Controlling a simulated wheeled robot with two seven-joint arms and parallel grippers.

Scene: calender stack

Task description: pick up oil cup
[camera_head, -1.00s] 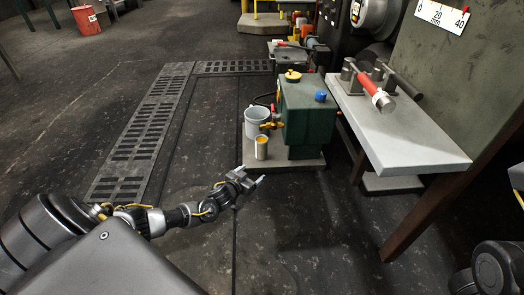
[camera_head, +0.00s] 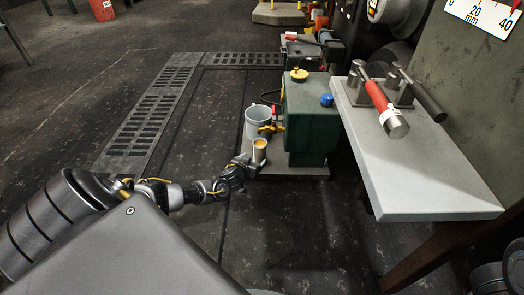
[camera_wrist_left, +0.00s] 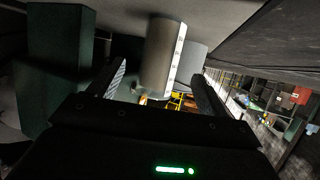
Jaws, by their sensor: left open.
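The oil cup (camera_head: 260,151) is a small grey metal cup with yellow-orange oil at its top. It stands on the low grey base beside the green tank. My left gripper (camera_head: 250,163) is open and right at the cup, low on its near side. In the left wrist view the cup (camera_wrist_left: 163,52) shows as a pale cylinder between the two open fingers of the left gripper (camera_wrist_left: 158,80). I cannot tell whether a finger touches it. The gripper partly hides the cup's lower part in the head view. My right gripper is not in view.
A grey bucket (camera_head: 257,119) stands just behind the cup. The green tank (camera_head: 311,115), with a yellow cap and a blue knob, is close to its right. A grey shelf (camera_head: 425,185) with red and black handles overhangs further right. The floor (camera_head: 200,245) on the near side is clear.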

